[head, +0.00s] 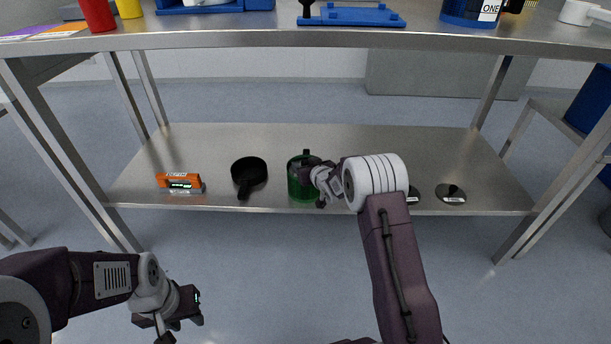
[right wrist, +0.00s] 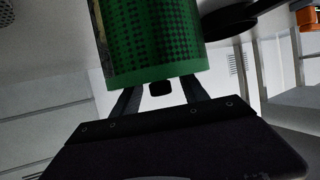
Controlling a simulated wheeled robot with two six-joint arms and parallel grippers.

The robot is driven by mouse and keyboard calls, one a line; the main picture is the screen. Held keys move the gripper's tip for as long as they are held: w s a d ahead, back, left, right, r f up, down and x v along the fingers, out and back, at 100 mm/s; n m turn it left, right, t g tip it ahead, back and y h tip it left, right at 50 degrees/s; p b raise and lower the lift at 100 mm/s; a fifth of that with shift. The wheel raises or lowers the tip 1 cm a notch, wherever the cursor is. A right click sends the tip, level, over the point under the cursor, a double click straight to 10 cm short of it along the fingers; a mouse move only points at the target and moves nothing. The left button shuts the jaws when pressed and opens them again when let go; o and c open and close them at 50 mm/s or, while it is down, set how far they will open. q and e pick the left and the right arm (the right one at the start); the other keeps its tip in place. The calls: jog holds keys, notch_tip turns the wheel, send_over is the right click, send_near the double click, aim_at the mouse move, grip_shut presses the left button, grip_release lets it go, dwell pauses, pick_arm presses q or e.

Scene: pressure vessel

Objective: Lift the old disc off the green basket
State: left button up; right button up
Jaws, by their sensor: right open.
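The green basket (head: 299,178) stands on the lower steel shelf, near the middle. Its perforated green wall (right wrist: 160,40) fills the top of the right wrist view. A small dark knob (right wrist: 160,88) shows just past the basket's edge, between my right fingers. I cannot make out the old disc's own surface. My right gripper (head: 318,184) is at the basket's right side in the head view; its open fingers (right wrist: 160,95) show in the wrist view with nothing visibly clamped. My left gripper (head: 182,322) hangs low in front of the shelf, apart from everything, with its fingers apart.
On the lower shelf are an orange device (head: 180,183) with a green display, a black pan-like dish (head: 249,172) left of the basket, and two dark labelled discs, one clear (head: 451,192) and one partly behind my right arm (head: 413,195). The upper tabletop (head: 300,38) overhangs the shelf.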

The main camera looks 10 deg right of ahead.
aim_at(305, 161)
grip_shut()
jog(key=shift+r, duration=0.1)
notch_tip(305, 161, up, 5)
jog(key=p, duration=0.4)
jog(key=shift+r+p, duration=0.15)
jog(key=shift+p, duration=0.15)
jog(key=w+d+r+p, duration=0.1)
jog(key=d+r+p, duration=0.1)
jog(key=d, duration=0.3)
jog(key=w+d+r+p, duration=0.1)
jog(key=d+r+p, duration=0.2)
jog(key=d+p, duration=0.2)
jog(key=shift+w+d+r, duration=0.25)
jog(key=shift+d+r, duration=0.05)
jog(key=shift+d, duration=0.45)
